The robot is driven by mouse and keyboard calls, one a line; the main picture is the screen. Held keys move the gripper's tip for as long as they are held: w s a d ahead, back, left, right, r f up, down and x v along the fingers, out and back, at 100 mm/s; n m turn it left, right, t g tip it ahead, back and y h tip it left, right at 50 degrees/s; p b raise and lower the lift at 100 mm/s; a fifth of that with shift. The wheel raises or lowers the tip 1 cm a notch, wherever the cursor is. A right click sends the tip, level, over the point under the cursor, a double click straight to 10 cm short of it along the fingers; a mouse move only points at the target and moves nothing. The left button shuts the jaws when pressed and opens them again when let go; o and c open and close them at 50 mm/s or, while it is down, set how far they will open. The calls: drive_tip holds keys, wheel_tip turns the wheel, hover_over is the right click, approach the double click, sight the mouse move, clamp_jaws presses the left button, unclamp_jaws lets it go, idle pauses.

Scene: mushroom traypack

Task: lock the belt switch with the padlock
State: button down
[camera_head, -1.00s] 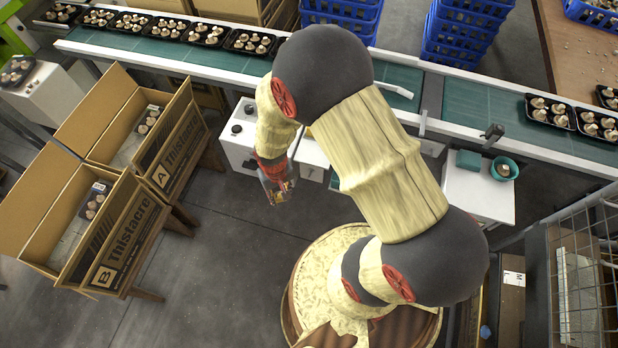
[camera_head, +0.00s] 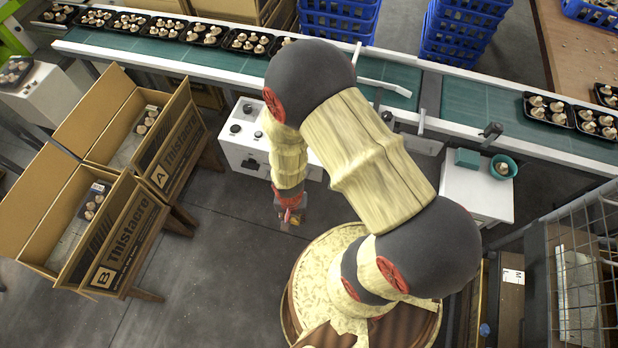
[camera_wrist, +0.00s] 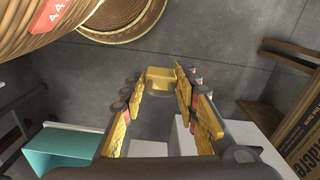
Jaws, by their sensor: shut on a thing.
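My gripper (camera_head: 291,216) hangs over the grey floor in the head view, in front of the white control box (camera_head: 240,150) and apart from it. In the wrist view my gripper (camera_wrist: 160,92) has its yellow fingers on both sides of a small yellow block, which looks like the padlock (camera_wrist: 159,76). My gripper is shut on it. A shackle cannot be made out clearly. The control box carries dark round knobs (camera_head: 248,109) and a dark fitting (camera_head: 250,164) low on its front. I cannot tell which of these is the belt switch.
The green conveyor belt (camera_head: 390,75) runs behind the control box with mushroom trays (camera_head: 203,33) on it. Open cardboard cartons (camera_head: 125,245) stand at left. A white side table (camera_head: 475,190) with a teal bowl (camera_head: 503,167) stands at right. The floor between is clear.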

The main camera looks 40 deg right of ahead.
sight(309, 173)
drive_tip(key=w+d+b, duration=0.1)
drive_tip(key=w+d, duration=0.2)
drive_tip(key=d, duration=0.1)
drive_tip(key=w+d+b, duration=0.1)
drive_tip(key=w+d, duration=0.3)
drive_tip(key=d, duration=0.1)
drive_tip(key=w+d+b, duration=0.2)
drive_tip(key=w+d, duration=0.2)
drive_tip(key=d, duration=0.1)
drive_tip(key=shift+f, duration=0.2)
drive_tip(key=shift+r, duration=0.1)
drive_tip(key=shift+f, duration=0.2)
drive_tip(key=c, duration=1.3)
unclamp_jaws()
drive_tip(key=shift+c, duration=0.2)
drive_tip(key=shift+b, duration=0.3)
